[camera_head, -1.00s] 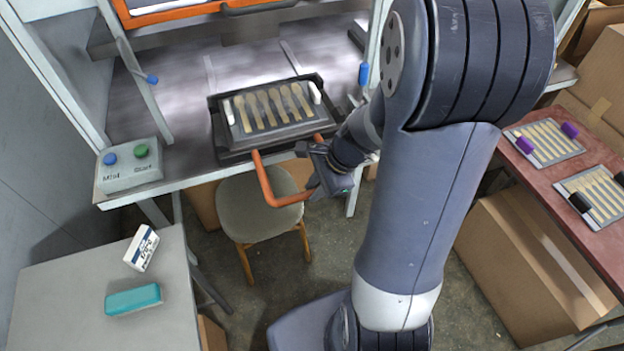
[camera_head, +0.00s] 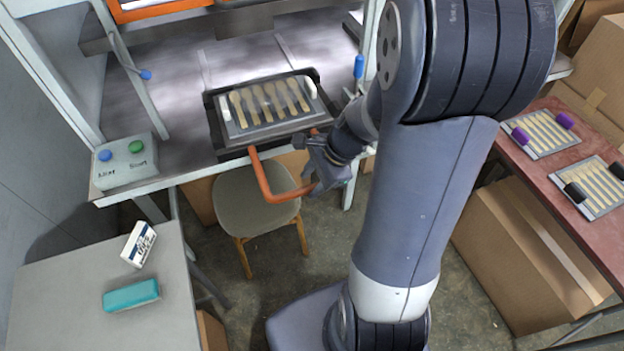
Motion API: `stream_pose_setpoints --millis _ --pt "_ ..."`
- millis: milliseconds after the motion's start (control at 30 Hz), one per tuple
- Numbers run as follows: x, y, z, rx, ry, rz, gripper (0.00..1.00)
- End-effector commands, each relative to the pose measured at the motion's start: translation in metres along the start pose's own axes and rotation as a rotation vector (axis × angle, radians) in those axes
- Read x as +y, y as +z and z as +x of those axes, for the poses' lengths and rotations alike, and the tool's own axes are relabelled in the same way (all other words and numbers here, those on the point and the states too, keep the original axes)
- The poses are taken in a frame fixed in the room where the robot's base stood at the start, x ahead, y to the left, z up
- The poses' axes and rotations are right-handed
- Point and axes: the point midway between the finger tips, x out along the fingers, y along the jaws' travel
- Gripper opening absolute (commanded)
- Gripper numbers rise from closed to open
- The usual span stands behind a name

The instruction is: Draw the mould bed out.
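The mould bed (camera_head: 221,137) is a dark tray at the front of the press table. Its light plate carries a row of several wooden spoons (camera_head: 268,103), with a white peg at each end. An orange U-shaped handle (camera_head: 262,180) sticks out from its front, over a stool. My gripper (camera_head: 313,174) is at the right side of this handle, close to its front right corner. It hides part of the handle's right bar. I cannot tell whether its fingers touch or close on the bar.
A button box (camera_head: 124,164) with blue and green buttons stands left of the bed. A stool (camera_head: 255,205) is below the handle. A grey side table (camera_head: 70,290) is at lower left. A red table (camera_head: 546,178) with two spoon plates is at right.

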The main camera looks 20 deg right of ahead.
Motion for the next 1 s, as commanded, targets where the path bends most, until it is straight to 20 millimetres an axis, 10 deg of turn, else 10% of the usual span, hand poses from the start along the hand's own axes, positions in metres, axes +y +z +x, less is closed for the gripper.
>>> stream_pose_setpoints --millis 500,1000 --pt "-0.001 -0.001 -0.091 0.003 -0.005 0.000 0.40" --pt "0.000 0.000 -0.103 0.001 -0.001 -0.001 0.40"
